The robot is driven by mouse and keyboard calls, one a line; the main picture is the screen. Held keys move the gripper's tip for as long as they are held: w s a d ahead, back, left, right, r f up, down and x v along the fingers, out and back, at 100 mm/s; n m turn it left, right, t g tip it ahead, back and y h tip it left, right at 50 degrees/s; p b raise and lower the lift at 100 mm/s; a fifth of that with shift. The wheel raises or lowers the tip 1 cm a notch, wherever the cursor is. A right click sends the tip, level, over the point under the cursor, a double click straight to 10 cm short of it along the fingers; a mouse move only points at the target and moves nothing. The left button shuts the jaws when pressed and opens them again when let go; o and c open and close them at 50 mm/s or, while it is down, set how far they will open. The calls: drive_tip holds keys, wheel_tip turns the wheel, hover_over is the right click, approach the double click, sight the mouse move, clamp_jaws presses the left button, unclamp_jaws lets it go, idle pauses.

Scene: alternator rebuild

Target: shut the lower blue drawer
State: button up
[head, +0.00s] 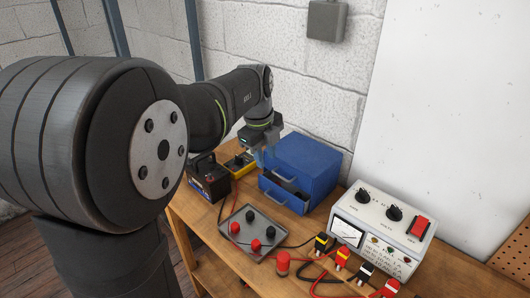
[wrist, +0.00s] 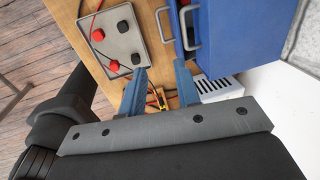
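The blue drawer cabinet (head: 318,160) stands against the wall at the back of the bench. Its lower drawer (head: 286,198) is pulled out, with a dark gap showing above its front. The upper drawer sits farther back. In the wrist view the cabinet (wrist: 245,25) is at the top right, and the lower drawer's handle (wrist: 163,24) is at its left. My gripper (head: 263,155) is above and just left of the cabinet in the head view. Its two fingers (wrist: 160,74) are apart with nothing between them, and appear clear of the drawer.
A metal tray (head: 238,250) with red and black knobs lies in front of the drawers. A white power supply (head: 380,228) with cables stands right. A dark battery (head: 208,180) and a yellow meter (head: 238,165) are left. Loose plugs and a red cylinder (head: 283,263) lie near the front.

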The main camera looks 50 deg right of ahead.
drive_tip(key=shift+r, duration=0.25)
